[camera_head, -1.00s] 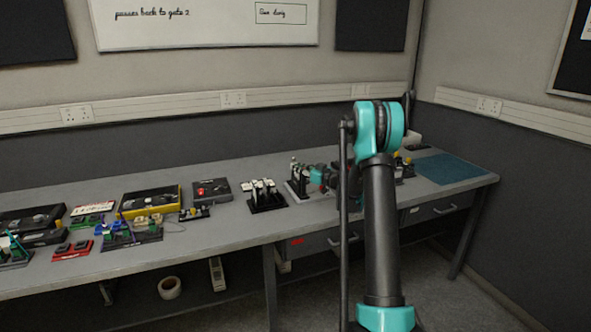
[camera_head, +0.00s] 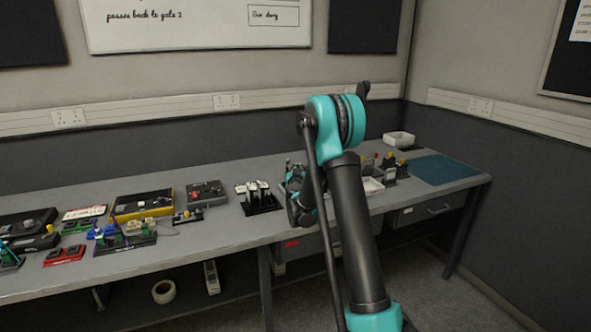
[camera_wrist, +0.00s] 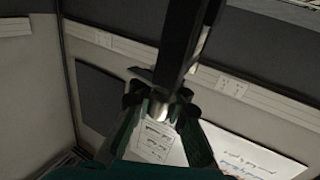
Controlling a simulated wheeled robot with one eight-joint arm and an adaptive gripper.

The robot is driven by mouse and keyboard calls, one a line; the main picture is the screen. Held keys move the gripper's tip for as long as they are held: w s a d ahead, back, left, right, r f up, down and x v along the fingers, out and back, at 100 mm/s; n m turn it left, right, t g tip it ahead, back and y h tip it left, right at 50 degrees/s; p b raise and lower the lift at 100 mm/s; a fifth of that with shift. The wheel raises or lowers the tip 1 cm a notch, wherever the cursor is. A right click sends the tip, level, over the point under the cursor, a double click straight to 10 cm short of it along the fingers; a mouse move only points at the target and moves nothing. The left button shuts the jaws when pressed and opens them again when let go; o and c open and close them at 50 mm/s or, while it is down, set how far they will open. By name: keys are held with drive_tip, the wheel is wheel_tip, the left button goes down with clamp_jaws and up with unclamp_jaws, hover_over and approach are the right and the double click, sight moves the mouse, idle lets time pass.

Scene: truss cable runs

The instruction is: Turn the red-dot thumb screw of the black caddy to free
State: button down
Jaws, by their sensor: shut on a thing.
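My gripper (camera_wrist: 158,100) shows in the wrist view with its fingers closed around a dark, bar-shaped thing (camera_wrist: 184,45). A pale rounded bit shows at the fingertips; I cannot tell what the held thing is. The wall and whiteboard lie behind it. In the head view my arm's end is over the bench, right of a black rack with white-topped pieces (camera_head: 262,206), and my arm hides the fingertips. I cannot tell which thing is the black caddy, and no red-dot thumb screw can be made out.
The grey bench (camera_head: 215,240) is crowded on the left with black cases, a yellow-edged case (camera_head: 142,204), a grey box with a red knob (camera_head: 206,193) and small coloured holders. On the right are a white bin (camera_head: 399,139) and a blue mat (camera_head: 445,168).

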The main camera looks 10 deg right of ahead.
drive_tip(key=shift+s+d+m+g+h, duration=0.1)
drive_tip(key=shift+d+m+g+h, duration=0.2)
drive_tip(key=shift+m+h, duration=0.5)
drive_tip(key=shift+s+d+m+g+h, duration=0.1)
drive_tip(key=shift+m+g+h, duration=0.4)
drive_tip(key=shift+h, duration=0.65)
drive_tip(key=shift+d+m+g+h, duration=0.2)
drive_tip(key=shift+m+g+h, duration=0.1)
drive_tip(key=shift+m+h, duration=0.55)
drive_tip(key=c, duration=1.5)
unclamp_jaws()
drive_tip(key=shift+c, duration=0.2)
drive_tip(key=shift+s, duration=0.1)
drive_tip(key=v, duration=1.2)
drive_tip(key=shift+a, duration=0.1)
